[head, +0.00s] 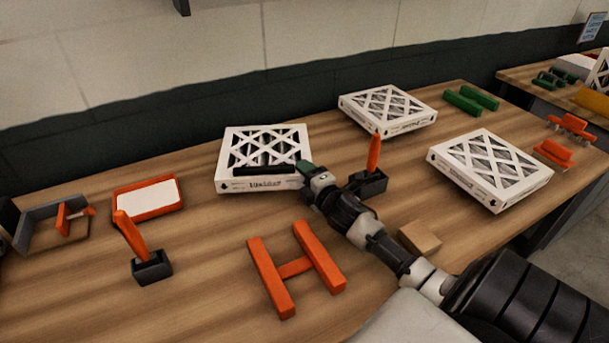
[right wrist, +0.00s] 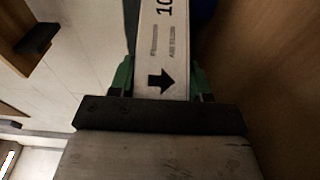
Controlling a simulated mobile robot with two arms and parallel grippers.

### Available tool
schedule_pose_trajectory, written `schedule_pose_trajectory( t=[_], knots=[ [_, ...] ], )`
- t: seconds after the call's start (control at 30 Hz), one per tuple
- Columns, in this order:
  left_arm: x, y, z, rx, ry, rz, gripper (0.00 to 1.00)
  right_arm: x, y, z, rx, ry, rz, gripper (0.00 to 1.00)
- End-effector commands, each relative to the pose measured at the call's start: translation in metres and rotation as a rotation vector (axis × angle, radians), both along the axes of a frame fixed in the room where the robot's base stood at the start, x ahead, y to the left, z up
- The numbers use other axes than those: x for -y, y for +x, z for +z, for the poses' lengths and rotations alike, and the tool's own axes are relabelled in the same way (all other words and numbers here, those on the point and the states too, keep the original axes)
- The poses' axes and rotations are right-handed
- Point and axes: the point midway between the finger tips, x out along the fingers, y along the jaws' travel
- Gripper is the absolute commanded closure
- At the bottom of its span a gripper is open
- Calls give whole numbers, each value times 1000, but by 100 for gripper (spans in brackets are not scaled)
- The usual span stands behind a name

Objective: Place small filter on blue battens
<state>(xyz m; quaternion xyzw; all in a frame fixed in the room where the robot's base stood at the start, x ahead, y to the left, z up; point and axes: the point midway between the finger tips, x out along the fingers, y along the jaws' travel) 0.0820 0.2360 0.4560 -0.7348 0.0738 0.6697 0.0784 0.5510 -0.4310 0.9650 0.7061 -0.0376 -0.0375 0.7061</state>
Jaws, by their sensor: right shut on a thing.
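In the right wrist view the filter's white side (right wrist: 160,50), with a black arrow and print, is between the green fingers (right wrist: 160,82). A dark blue patch (right wrist: 203,10) shows beside it there, perhaps a blue batten. No blue batten shows in the head view; the filter may hide them. I cannot tell whether the filter rests on anything. My left gripper is not in view.
Other filters lie at the back (head: 388,108) and right (head: 488,168). Green battens (head: 470,100) lie at the back right, and an orange H-shaped frame (head: 297,265) in front. Orange-handled tools stand left (head: 150,266) and behind my right arm (head: 374,155). A small wooden block (head: 420,238) lies near my arm.

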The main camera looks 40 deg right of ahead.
Motion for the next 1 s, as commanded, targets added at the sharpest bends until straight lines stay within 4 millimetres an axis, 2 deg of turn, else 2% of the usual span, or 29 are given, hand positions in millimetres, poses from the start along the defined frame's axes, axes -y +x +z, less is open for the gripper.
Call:
schedule_pose_trajectory(
  t=[0.1, 0.13, 0.3, 0.67, 0.77, 1.0],
  knots=[
    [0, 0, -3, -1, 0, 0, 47, 0, 0, -3, 1, 0, 0, 78],
    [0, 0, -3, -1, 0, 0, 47, 0, 0, -4, 0, 0, 0, 51],
    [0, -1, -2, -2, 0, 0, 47, 0, 0, -3, 0, 0, 0, 27],
    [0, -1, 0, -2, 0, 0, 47, 0, -3, 0, -2, 0, 0, 27],
    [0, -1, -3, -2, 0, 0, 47, -1, -14, -2, -3, 0, -1, 27],
    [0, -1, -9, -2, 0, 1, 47, -7, -60, -3, -3, 0, 1, 27]
  ],
)
